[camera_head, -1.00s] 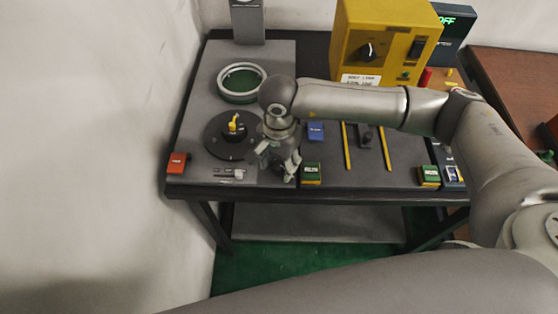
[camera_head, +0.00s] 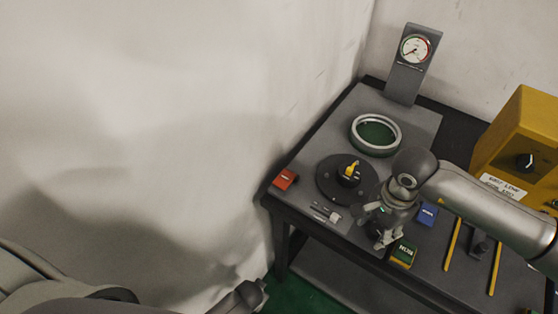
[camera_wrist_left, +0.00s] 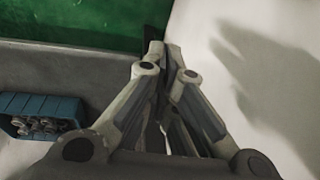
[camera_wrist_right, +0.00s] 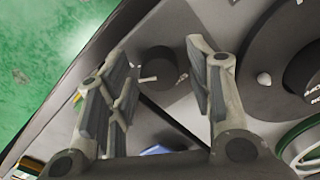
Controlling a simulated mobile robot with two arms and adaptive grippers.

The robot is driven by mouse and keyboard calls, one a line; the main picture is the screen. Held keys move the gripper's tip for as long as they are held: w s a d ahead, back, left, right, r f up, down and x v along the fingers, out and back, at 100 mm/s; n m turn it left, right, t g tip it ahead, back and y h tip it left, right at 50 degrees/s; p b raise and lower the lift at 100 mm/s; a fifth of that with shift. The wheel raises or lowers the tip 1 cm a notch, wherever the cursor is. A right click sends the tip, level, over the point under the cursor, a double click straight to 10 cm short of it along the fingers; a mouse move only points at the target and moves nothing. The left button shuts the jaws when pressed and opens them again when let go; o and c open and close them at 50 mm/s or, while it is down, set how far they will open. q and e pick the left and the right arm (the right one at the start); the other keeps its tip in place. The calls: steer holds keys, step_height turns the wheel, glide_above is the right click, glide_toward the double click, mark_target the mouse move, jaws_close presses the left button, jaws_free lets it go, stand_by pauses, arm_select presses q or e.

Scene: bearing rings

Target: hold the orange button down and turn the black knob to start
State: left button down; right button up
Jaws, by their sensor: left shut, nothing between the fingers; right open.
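The orange button (camera_head: 286,180) is a small orange-red block at the left front corner of the grey bench panel. The black knob (camera_wrist_right: 163,68), a short cylinder with a white pointer, stands between the fingers of my open right gripper (camera_wrist_right: 160,85) in the right wrist view. In the head view my right gripper (camera_head: 383,228) points down over the panel's front and hides this knob. I cannot tell whether the fingers touch it. My left gripper (camera_head: 259,290) is shut and empty, below and in front of the bench's left corner; its closed fingers (camera_wrist_left: 160,65) show in the left wrist view.
A black disc (camera_head: 327,179) with a yellow-pointer dial (camera_head: 350,172), a ring (camera_head: 376,135) and a gauge (camera_head: 415,48) are on the panel. The wall (camera_head: 200,100) bounds the left.

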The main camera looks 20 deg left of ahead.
arm_select(q)
steer(key=w+d+r+n+t+y, duration=0.1)
steer(key=w+r, duration=0.4)
steer(key=r, duration=0.4)
steer(key=w+d+r+t, duration=0.1)
steer(key=w+d+r, duration=0.1)
steer(key=w+r, duration=0.45)
step_height(320, 180, up, 20)
steer(key=a+n+t+y, duration=0.2)
steer(key=n, duration=0.1)
steer(key=w+r+m+h, duration=0.1)
steer(key=w+r, duration=0.1)
steer(key=w+r+m+h, duration=0.1)
steer(key=w+r+h, duration=0.1)
steer(key=w+r, duration=0.1)
steer(key=w+r+m+g+h, duration=0.1)
steer(key=w+r+m+h, duration=0.1)
steer(key=w+r, duration=0.1)
steer(key=shift+w+d+r, duration=0.1)
steer(key=shift+w+r, duration=0.05)
steer(key=shift+w, duration=0.05)
steer(key=shift+f, duration=1.85)
steer(key=shift+f, duration=0.25)
